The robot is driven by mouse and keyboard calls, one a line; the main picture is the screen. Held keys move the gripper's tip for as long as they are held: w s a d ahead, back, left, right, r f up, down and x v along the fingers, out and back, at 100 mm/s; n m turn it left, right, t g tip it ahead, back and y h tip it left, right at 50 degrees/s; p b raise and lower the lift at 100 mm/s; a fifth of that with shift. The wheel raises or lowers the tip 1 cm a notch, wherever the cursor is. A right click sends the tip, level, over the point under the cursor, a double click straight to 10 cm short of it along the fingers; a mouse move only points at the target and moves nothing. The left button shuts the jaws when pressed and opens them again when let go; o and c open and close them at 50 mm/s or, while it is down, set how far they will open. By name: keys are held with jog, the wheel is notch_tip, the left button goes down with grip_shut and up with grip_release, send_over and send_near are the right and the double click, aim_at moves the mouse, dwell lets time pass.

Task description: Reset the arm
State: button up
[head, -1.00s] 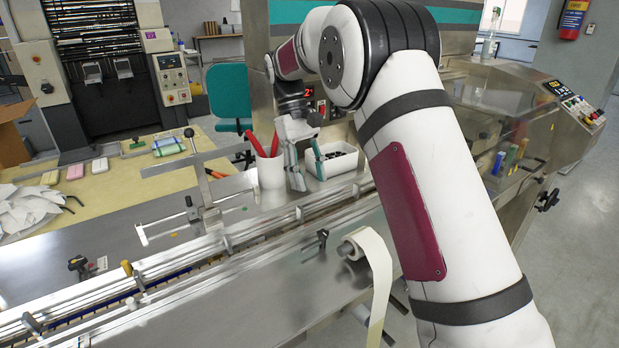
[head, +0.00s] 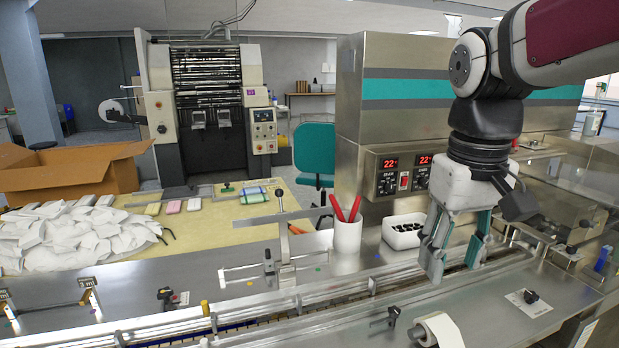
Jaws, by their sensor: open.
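My gripper (head: 455,268) hangs from my arm at the right of the head view, pointing down. Its two fingers are spread apart and nothing shows between them. It is over the flow wrapper's metal deck (head: 370,318), near the conveyor rail (head: 300,305); whether the fingertips touch anything cannot be told. The white cup (head: 347,237) with red-handled tools (head: 338,207) stands to its left. A white bin (head: 398,234) with dark items is just left of and behind the gripper.
The wrapper's steel housing with red displays (head: 391,163) rises behind the gripper. A white film roll (head: 438,330) sits at the front edge. White packets (head: 75,235) and an open cardboard box (head: 70,170) are at the left. A clear guard (head: 580,185) stands at the right.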

jog(key=s+f+m+t+p, duration=0.1)
jog(key=s+f+t, duration=0.2)
jog(key=s, duration=1.1)
jog(key=shift+s+f+m+p, duration=0.3)
jog(key=shift+s, duration=0.05)
